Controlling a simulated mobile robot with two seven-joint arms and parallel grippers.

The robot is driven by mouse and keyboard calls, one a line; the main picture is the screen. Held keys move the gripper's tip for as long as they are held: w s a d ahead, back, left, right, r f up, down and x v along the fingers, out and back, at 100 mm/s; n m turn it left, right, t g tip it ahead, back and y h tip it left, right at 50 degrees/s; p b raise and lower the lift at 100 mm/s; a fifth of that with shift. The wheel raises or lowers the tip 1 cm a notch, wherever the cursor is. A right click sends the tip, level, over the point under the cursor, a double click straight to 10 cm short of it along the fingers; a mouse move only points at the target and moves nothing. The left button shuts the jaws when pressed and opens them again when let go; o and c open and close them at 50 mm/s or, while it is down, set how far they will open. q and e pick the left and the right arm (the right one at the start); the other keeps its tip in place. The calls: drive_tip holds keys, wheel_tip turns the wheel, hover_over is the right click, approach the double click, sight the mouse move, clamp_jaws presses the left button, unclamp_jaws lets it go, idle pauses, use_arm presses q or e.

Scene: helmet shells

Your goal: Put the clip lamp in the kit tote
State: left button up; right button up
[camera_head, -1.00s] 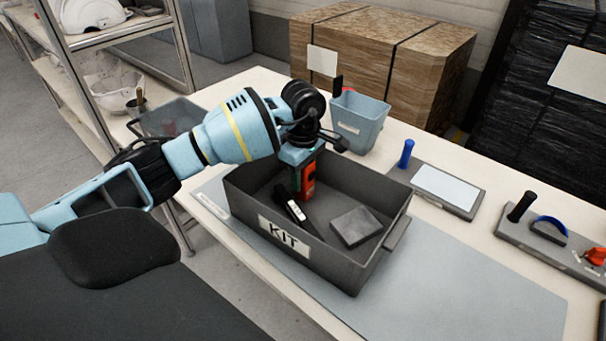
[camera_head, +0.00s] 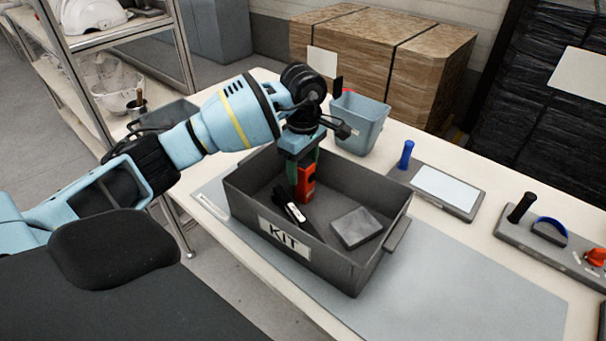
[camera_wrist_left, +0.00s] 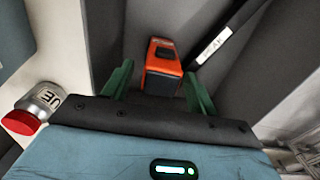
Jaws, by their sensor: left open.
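The orange and black clip lamp (camera_head: 305,183) stands inside the grey kit tote (camera_head: 290,238), near its back left corner. My left gripper (camera_head: 304,165) is just above the lamp, pointing down, with its green fingers apart. In the left wrist view the lamp (camera_wrist_left: 162,56) shows between and beyond the two open fingers (camera_wrist_left: 158,88), with a gap on each side. The lamp's underside is hidden, and I cannot see clearly whether it rests on the tote floor. My right gripper is not in view.
The tote also holds a black item with a white label (camera_head: 296,212) and a grey flat box (camera_head: 356,227). A blue-grey bin (camera_head: 360,124) stands behind it. A panel with a blue handle (camera_head: 445,190) lies right. The mat (camera_head: 470,285) at front right is clear.

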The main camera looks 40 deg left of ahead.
use_arm(q)
wheel_tip(320, 180, up, 8)
drive_tip(key=shift+r, duration=0.25)
